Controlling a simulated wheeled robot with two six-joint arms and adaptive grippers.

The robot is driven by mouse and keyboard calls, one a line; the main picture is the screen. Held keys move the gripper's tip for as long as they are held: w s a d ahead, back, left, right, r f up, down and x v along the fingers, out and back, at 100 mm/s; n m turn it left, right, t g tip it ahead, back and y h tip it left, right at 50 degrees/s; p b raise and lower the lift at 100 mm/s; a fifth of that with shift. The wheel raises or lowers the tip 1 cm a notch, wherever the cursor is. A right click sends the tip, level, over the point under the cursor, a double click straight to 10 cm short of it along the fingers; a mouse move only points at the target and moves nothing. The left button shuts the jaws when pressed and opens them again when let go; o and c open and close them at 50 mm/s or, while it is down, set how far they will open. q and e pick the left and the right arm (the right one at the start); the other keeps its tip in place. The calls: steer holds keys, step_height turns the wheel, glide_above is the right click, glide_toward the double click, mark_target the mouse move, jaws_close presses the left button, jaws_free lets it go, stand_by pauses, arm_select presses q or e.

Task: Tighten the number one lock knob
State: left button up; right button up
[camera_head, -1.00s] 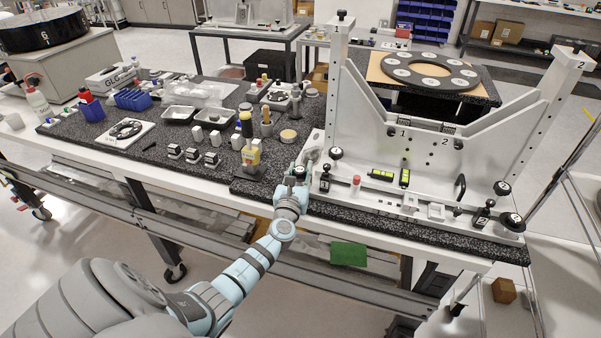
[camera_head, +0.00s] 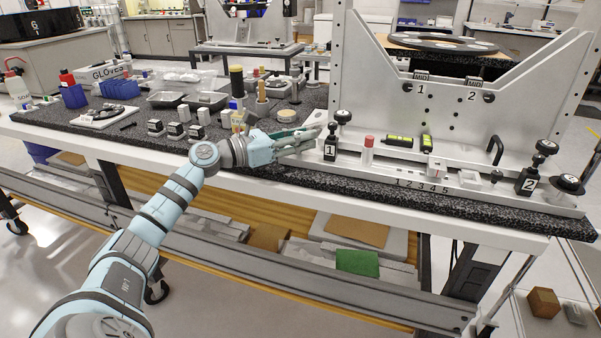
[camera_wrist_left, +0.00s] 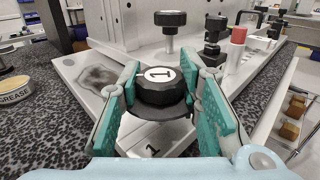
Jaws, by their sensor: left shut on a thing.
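The number one lock knob (camera_wrist_left: 160,86) is a black faceted knob with a white "1" label, on a wider dark disc in the left wrist view. My left gripper (camera_wrist_left: 162,80) has its teal pads on both sides of the knob and is shut on it. In the head view my left gripper (camera_head: 298,141) is at the left end of the metal mirror fixture (camera_head: 440,135), and its fingers hide the knob. The number two lock knob (camera_head: 567,182) is at the fixture's right end. My right gripper is not in view.
A black clamp labelled 1 (camera_head: 330,151) and a red-capped tube (camera_head: 368,152) stand right of my left gripper. Another black knob on a post (camera_wrist_left: 170,18) rises just beyond the held knob. A grease tin (camera_wrist_left: 14,88) and several small tools lie to the left.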

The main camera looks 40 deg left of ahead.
arm_select(q)
steer(key=m+g+h+b, duration=0.1)
steer(key=m+h, duration=0.1)
steer(key=h, duration=0.1)
steer(key=shift+g, duration=0.4)
steer(key=shift+a+m+g+h+b, duration=0.1)
steer(key=shift+m+g+h+b, duration=0.5)
steer(key=shift+m+g+h, duration=0.15)
steer(key=shift+m+h, duration=0.25)
steer(key=shift+h, duration=0.1)
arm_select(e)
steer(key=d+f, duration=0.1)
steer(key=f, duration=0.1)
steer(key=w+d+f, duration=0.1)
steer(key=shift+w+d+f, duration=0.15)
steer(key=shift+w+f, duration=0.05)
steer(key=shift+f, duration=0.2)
arm_select(q)
steer(key=shift+g, duration=0.25)
steer(key=o, duration=0.9)
steer(key=shift+f, duration=0.1)
steer(key=v, duration=0.7)
steer(key=shift+s+a, duration=0.1)
